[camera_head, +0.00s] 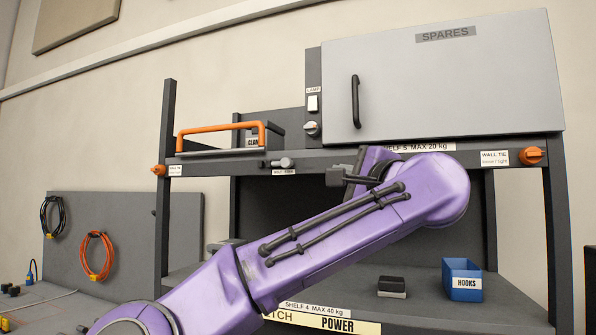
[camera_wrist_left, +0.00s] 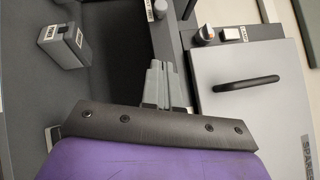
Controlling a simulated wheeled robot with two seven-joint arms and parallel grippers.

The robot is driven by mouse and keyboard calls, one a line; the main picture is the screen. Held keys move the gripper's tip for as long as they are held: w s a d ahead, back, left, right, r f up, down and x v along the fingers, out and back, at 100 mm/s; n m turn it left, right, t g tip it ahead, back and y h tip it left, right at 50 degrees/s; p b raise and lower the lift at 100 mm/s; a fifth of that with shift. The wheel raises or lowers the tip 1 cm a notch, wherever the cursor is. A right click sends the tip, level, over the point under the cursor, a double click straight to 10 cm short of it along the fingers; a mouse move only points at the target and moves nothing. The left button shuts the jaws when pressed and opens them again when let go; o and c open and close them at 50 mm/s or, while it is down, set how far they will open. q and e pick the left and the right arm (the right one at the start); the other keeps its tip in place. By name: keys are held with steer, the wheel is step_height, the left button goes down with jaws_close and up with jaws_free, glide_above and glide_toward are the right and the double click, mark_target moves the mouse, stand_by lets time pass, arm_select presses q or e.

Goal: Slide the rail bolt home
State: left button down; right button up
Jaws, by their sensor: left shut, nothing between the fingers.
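The rail bolt (camera_head: 284,162), a small grey piece with a round knob, sits on the dark shelf rail above a small white label. A round pale knob (camera_wrist_left: 159,8) beside a white label at the top of the wrist view looks like the same bolt. My left gripper (camera_wrist_left: 163,68) is shut and empty. Its grey fingers point toward the rail and are apart from the knob. In the head view my purple arm crosses the middle and hides much of the lower shelf. My right gripper is not in view.
The SPARES cabinet (camera_head: 450,80) with a black handle stands above the rail, with a lamp switch (camera_head: 313,103) and a knob (camera_head: 312,128) beside it. An orange handle (camera_head: 220,128) is at left. A blue HOOKS bin (camera_head: 461,279) and a dark block (camera_head: 391,287) are below.

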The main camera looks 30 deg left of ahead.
arm_select(q)
steer(key=n, duration=0.1)
steer(key=p, duration=0.6)
glide_toward(291, 164)
steer(key=shift+g, duration=0.3)
steer(key=w, duration=0.3)
steer(key=w+a+r, duration=0.1)
steer(key=shift+w, duration=0.2)
steer(key=a, duration=0.1)
steer(key=s+a+p, duration=0.1)
steer(key=a, duration=0.1)
steer(key=shift+a+r, duration=0.15)
steer(key=shift+s+a, duration=0.1)
steer(key=shift+a, duration=0.2)
